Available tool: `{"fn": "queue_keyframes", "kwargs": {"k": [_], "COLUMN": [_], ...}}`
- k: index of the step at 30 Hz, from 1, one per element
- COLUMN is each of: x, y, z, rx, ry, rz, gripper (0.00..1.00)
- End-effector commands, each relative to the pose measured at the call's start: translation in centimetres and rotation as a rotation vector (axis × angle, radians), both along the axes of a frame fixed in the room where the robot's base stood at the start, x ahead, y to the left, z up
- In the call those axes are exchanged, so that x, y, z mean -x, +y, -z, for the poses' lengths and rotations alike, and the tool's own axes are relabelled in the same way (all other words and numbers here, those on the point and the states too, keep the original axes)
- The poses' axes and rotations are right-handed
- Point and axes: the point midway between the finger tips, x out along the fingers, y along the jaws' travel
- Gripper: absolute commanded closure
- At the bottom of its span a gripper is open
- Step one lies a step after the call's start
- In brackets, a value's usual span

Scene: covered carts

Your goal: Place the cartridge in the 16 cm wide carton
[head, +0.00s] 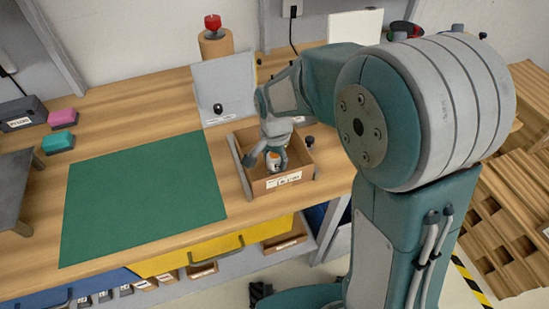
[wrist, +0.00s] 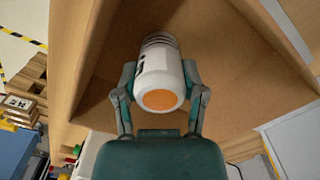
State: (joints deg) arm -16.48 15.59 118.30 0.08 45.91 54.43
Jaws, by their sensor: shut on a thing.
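The cartridge (wrist: 162,62) is a white cylinder with dark bands and an orange end; in the head view it shows small and partly hidden (head: 273,168). My gripper (wrist: 160,78) is shut on it, with one finger on each side. In the head view, my gripper (head: 274,159) reaches down into the open brown carton (head: 262,186), which has a white label on its front. The cartridge is within the carton's walls. The wrist view shows the carton's inside (wrist: 215,60) around it. I cannot tell whether the cartridge touches the carton's floor.
A green mat (head: 145,195) lies left of the carton on the wooden bench. A grey panel (head: 225,88) stands behind the carton. Pink (head: 62,116) and teal (head: 58,142) blocks lie at the far left. A small dark knob (head: 309,141) shows by the carton's right side.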

Motion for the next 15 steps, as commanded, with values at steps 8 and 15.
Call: {"fn": "queue_keyframes", "kwargs": {"k": [8,15], "x": [0.00,-0.01], "y": [0.05,0.11], "z": [0.17,0.19], "rx": [0.001,0.001], "ry": [0.001,0.000], "rz": [0.000,0.000], "gripper": [0.12,0.12]}}
